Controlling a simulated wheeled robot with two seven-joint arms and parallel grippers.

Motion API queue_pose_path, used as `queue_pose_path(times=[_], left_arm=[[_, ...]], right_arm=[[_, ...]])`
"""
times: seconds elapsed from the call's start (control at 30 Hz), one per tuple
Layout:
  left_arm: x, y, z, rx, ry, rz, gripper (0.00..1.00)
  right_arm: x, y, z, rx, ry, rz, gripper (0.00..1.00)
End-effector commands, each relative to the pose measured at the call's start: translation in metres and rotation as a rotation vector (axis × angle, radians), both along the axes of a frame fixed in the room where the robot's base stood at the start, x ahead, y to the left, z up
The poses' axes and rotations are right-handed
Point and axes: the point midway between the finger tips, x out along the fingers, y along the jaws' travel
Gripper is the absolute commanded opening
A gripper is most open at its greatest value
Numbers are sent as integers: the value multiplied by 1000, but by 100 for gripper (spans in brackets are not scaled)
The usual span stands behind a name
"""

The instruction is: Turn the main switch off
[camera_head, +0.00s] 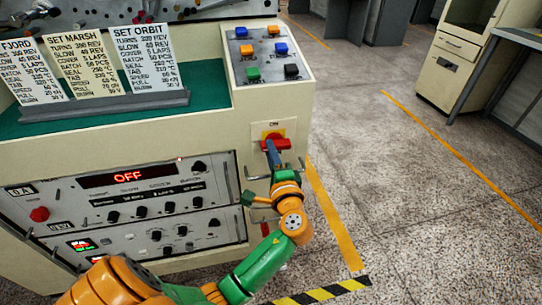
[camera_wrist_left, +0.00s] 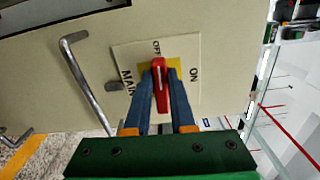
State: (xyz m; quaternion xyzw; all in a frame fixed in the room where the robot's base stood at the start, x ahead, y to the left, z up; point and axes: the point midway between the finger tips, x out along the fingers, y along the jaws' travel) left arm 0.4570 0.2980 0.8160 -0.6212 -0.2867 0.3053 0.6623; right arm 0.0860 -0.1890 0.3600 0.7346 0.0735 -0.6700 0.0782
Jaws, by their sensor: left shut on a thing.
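The main switch is a red handle on a yellow plate, on the cream cabinet front; it shows in the head view (camera_head: 279,142) and the left wrist view (camera_wrist_left: 159,72). An ON label (camera_wrist_left: 194,73) and an OFF label (camera_wrist_left: 156,47) sit beside it. The handle lies level in the head view, across from ON, and its end lines up with OFF in the wrist view. My left gripper (camera_head: 272,152) has its blue fingers on both sides of the handle, shut on it. The fingers hide part of the handle. My right gripper is not in view.
A control panel (camera_head: 127,194) left of the switch has a display reading OFF. A metal pull handle (camera_wrist_left: 84,80) stands out close to the switch. Setting cards (camera_head: 146,60) and coloured buttons (camera_head: 264,52) are on top. Open floor (camera_head: 400,190) lies to the right.

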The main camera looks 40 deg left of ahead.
Motion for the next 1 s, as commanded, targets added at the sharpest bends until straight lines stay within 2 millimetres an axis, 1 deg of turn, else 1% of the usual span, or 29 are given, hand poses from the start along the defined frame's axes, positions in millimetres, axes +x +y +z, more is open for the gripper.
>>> queue_pose_path(times=[0.03, 0.2, 0.73, 0.77, 0.8, 0.87, 1.0], left_arm=[[0, 0, -4, -13, -11, -1, 0], [0, 0, -4, -41, -42, -1, 0], [0, 0, -3, -55, -58, -1, 0], [0, 0, -3, -55, -58, -1, 25], [0, 0, -3, -55, -58, -1, 36], [0, 0, -3, -55, -58, -1, 52], [0, 0, -2, -53, -60, 0, 52]], right_arm=[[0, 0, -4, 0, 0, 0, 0], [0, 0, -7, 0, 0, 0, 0], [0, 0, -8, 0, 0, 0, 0], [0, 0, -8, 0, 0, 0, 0], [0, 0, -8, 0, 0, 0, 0], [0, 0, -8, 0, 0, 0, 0], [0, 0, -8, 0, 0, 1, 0]])
